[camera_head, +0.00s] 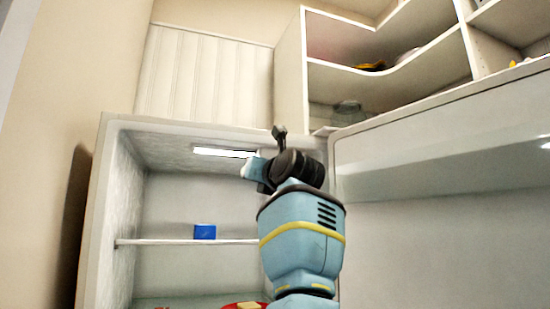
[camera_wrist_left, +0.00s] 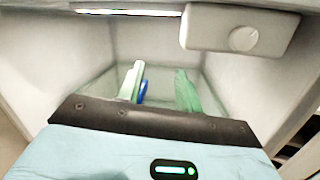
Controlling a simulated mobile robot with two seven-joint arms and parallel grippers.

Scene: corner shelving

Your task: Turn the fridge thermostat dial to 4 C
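The thermostat dial (camera_wrist_left: 243,38) is a round pale knob on a white housing (camera_wrist_left: 205,28) at the top right of the left wrist view. Its markings are too small to read. In the head view I cannot make out the dial; my arm covers the area right of the lamp. My left gripper (camera_wrist_left: 159,87) has its two pale green fingers apart with nothing held between them. It is clear of the dial, which appears above and right of the fingers. In the head view its light-blue hand (camera_head: 253,168) is at the upper part of the open fridge (camera_head: 108,215). My right gripper is not in view.
A lit lamp strip (camera_head: 222,152) is under the fridge ceiling. A blue box (camera_head: 204,231) stands on the shelf (camera_head: 170,242); a red item (camera_head: 238,305) lies lower. The open door (camera_head: 440,200) is at the right. Corner shelves (camera_head: 390,72) are above.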

